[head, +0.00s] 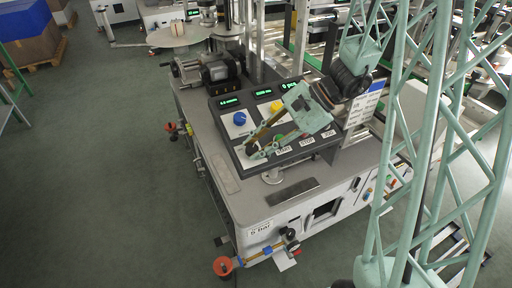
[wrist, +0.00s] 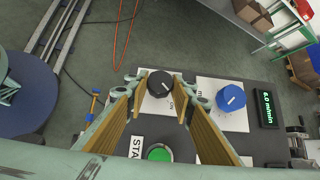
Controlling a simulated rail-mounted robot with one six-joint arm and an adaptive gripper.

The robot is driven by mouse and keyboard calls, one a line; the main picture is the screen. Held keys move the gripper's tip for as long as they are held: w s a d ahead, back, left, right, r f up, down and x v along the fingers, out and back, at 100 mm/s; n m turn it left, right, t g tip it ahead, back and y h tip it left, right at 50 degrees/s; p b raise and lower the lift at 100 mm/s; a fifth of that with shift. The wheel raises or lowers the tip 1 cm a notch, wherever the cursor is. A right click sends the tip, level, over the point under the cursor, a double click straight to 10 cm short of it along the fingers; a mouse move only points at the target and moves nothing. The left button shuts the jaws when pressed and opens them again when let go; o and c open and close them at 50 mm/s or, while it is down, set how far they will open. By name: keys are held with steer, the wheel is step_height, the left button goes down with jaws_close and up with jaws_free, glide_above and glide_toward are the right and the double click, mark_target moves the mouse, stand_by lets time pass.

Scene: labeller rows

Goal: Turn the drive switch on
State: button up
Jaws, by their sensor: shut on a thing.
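The drive switch is a black rotary knob (wrist: 160,84) with a white pointer line, on a white label plate at the panel's corner. The line points up and to the right in the wrist view. My gripper (wrist: 160,86) has a fingertip on each side of the knob and is shut on it. In the head view my gripper (head: 258,149) reaches down to the near left corner of the control panel (head: 238,151), and the knob is hidden by the fingers there. Part of the label's lettering is covered.
A blue knob (wrist: 231,98) sits beside the switch; it also shows in the head view (head: 239,118). A green button (wrist: 159,153) with a START label is close to the fingers. A yellow knob (head: 276,107) and lit green displays (head: 229,102) are further back.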

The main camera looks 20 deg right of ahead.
steer(key=o, duration=0.9)
steer(key=shift+r, duration=0.1)
steer(key=shift+v, duration=5.95)
steer(key=shift+d, duration=0.1)
